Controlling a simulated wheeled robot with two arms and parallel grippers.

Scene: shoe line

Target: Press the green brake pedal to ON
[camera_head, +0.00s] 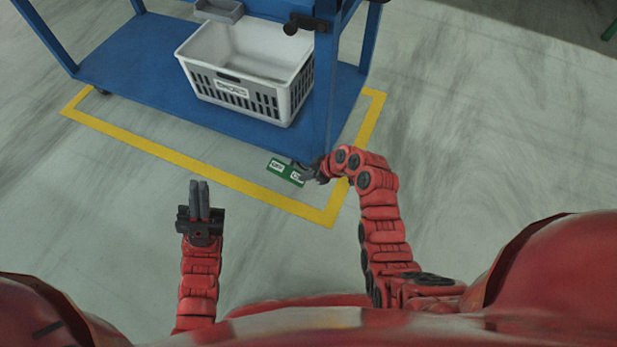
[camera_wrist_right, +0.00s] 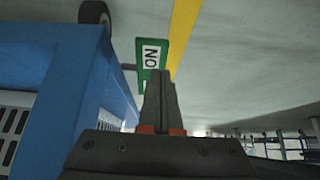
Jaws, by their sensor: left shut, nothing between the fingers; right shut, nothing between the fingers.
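The green brake pedal (camera_head: 279,168) sticks out low at the front right corner of the blue cart (camera_head: 140,55). It carries white labels. In the right wrist view the pedal (camera_wrist_right: 141,70) shows the label "ON", partly behind my fingers. My right gripper (camera_head: 304,175) is shut and empty at the right end of the pedal, overlapping it in the head view. I cannot tell whether the fingertips touch it. My left gripper (camera_head: 199,184) is shut and empty, apart from the cart, above the floor to the left.
A grey-white crate (camera_head: 246,96) sits on the cart's lower shelf, and a small grey tray (camera_head: 219,11) is above it. A yellow floor line (camera_head: 180,156) runs around the cart. A caster wheel (camera_wrist_right: 95,13) shows in the right wrist view. The floor to the right is clear.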

